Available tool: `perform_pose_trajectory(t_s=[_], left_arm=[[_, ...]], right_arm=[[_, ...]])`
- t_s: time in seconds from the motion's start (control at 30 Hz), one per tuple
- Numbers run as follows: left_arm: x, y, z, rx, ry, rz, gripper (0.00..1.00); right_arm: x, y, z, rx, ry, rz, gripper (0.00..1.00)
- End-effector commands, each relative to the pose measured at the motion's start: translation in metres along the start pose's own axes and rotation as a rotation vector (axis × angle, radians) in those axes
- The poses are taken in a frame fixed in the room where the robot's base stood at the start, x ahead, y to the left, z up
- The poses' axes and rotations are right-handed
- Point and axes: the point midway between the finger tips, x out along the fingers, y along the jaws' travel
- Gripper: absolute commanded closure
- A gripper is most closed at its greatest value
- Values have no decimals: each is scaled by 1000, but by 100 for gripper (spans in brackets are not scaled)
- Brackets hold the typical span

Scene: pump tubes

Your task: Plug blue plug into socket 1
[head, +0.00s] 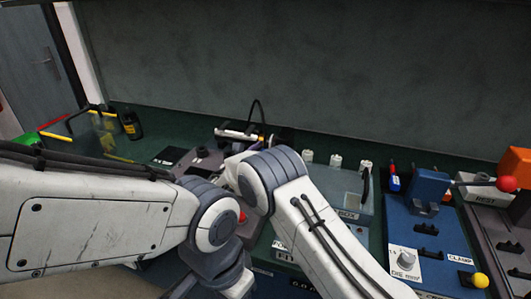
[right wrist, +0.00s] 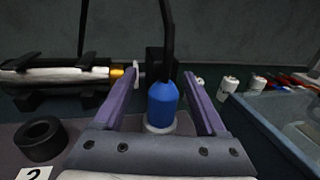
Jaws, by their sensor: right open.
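The blue plug (right wrist: 163,104) stands upright in the right wrist view, with a black cable (right wrist: 167,35) rising from its top. My right gripper (right wrist: 161,76) is open, with one purple finger on each side of the plug and visible gaps between. A pale ring (right wrist: 158,129) shows at the plug's base; how deep the plug sits is hidden by the gripper body. No label for socket 1 is readable. In the head view my right gripper (head: 258,144) is at the back of the bench, and its arm hides the plug. My left arm crosses the left side, its gripper out of view.
A black ring (right wrist: 40,139) stands left of the gripper beside a "2" label (right wrist: 35,173). A horizontal tube with a brass end (right wrist: 117,72) lies behind. A blue clamp station (head: 428,232) is farther right.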

Motion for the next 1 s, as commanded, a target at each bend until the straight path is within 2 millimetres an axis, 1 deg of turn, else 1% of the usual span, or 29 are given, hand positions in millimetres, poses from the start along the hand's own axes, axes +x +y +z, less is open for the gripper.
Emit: perform_pose_trajectory(t_s=[0.03,0.1,0.3,0.33,0.37,0.4,0.47,0.5,0.53,0.83,1.0], left_arm=[[-2,0,0,0,0,0,50],[-2,0,0,0,0,0,50],[-2,0,0,0,0,0,50],[-2,0,0,0,0,0,50],[-2,0,0,0,0,0,50],[-2,0,0,0,0,0,50],[-2,0,0,0,0,0,50],[-2,0,0,0,0,0,50],[-2,0,0,0,0,0,50],[-1,0,0,0,0,0,50],[0,0,0,0,0,0,50]], right_arm=[[5,-3,1,1,0,-2,26],[8,-4,1,1,1,-1,26],[4,3,0,0,1,10,26],[4,4,0,0,1,11,30],[3,5,0,0,1,12,41],[2,6,0,0,1,13,57],[2,7,0,0,1,14,80],[2,7,0,0,1,14,95],[2,7,0,1,1,14,100],[3,6,2,2,0,12,100],[3,5,12,4,-1,11,100]])
